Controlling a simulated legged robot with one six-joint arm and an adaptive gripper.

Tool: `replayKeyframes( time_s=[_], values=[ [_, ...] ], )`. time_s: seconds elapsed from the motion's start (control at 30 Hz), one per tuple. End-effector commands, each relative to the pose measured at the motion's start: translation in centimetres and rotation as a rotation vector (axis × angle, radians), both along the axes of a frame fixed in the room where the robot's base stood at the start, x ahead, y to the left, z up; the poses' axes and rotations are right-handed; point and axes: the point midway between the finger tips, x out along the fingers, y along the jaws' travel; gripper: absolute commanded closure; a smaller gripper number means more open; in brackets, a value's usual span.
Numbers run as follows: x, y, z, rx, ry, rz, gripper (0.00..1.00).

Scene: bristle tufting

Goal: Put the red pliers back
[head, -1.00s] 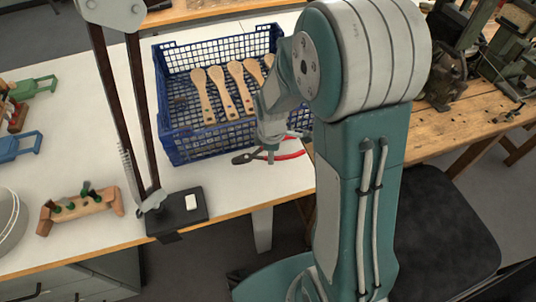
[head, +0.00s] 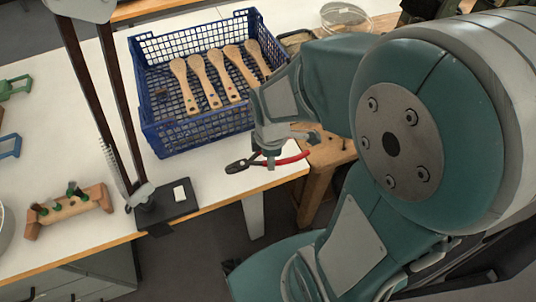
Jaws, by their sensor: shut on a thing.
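The red pliers (head: 290,160) have red handles and a dark head that points left. They are in the head view just in front of the blue crate, over the front right corner of the white table. My gripper (head: 270,158) is above the pliers and shut on them near the pivot. My wrist hides part of the handles. Whether the pliers touch the table cannot be told. A small wooden rack (head: 70,207) with several dark and green-handled tools stands at the left front of the table.
The blue crate (head: 205,142) holds several wooden brushes or spoons (head: 222,75). A lamp-like stand with a black base (head: 168,208) stands between rack and pliers. Green (head: 14,86) and blue (head: 9,146) clamps lie at the left edge.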

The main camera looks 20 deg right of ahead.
Motion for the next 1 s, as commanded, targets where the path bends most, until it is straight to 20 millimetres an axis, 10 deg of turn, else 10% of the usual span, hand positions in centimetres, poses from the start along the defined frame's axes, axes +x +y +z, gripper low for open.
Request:
replayKeyframes(
  time_s=[0.7,1.0],
  values=[
    [11.6,-5.1,-3.9,-0.001,0.000,0.000,1.00],
    [13.7,-6.4,-5.1,-0.002,-0.002,0.002,1.00]
  ],
)
